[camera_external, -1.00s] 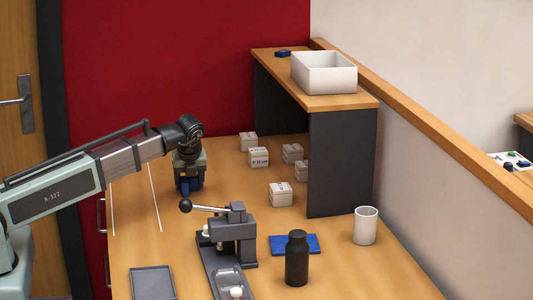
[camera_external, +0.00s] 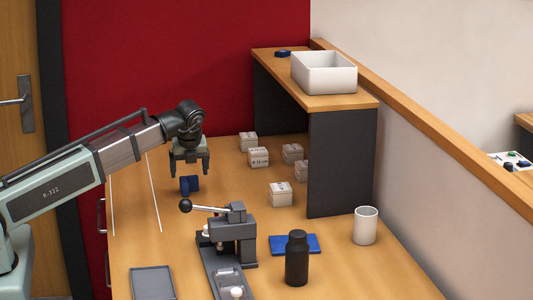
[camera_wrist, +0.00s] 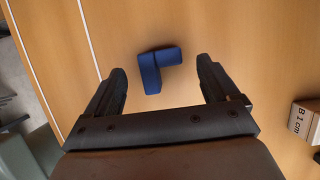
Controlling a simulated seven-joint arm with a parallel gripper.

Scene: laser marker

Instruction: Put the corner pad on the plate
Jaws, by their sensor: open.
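The corner pad (camera_external: 189,185) is a small dark blue L-shaped block on the wooden table, left of the grey lever press. It also shows in the wrist view (camera_wrist: 150,72), near the gap between the fingertips. My gripper (camera_external: 191,172) is open and empty, a little above the pad. In the wrist view, the open fingers (camera_wrist: 162,70) are apart from the pad on both sides. A flat grey square plate (camera_external: 152,283) with a raised rim lies at the table's front left and looks empty.
A grey lever press (camera_external: 233,235) stands between the pad and a black bottle (camera_external: 297,260). A blue flat pad (camera_external: 294,244) and white cup (camera_external: 365,226) are to the right. Several small labelled boxes (camera_external: 258,157) stand behind. A shelf (camera_external: 340,160) holds a white bin (camera_external: 324,72).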

